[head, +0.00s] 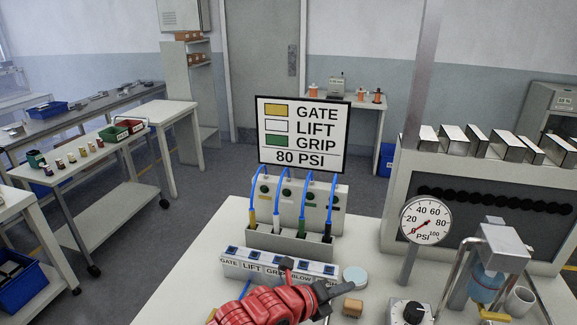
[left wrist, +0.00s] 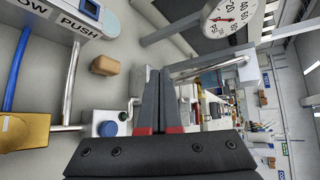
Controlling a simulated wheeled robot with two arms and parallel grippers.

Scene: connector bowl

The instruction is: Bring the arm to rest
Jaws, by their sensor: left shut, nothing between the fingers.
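My left arm is red and reaches in low over the table in the head view. Its dark left gripper (head: 328,293) is shut and empty, above the table just in front of the labelled valve block (head: 262,268). In the left wrist view the left gripper's two fingers (left wrist: 160,75) lie together with nothing between them. A small tan block (head: 352,307) sits on the table right beside the gripper; it also shows in the left wrist view (left wrist: 105,65), apart from the fingers. My right gripper is not in view.
A sign (head: 302,135) stands behind a grey unit with blue hoses (head: 283,195). A pressure gauge (head: 425,220) on a post, a knob box (head: 410,312) and a metal-framed device (head: 500,245) stand at right. A light blue disc (head: 355,277) lies near the gripper. The table's left part is clear.

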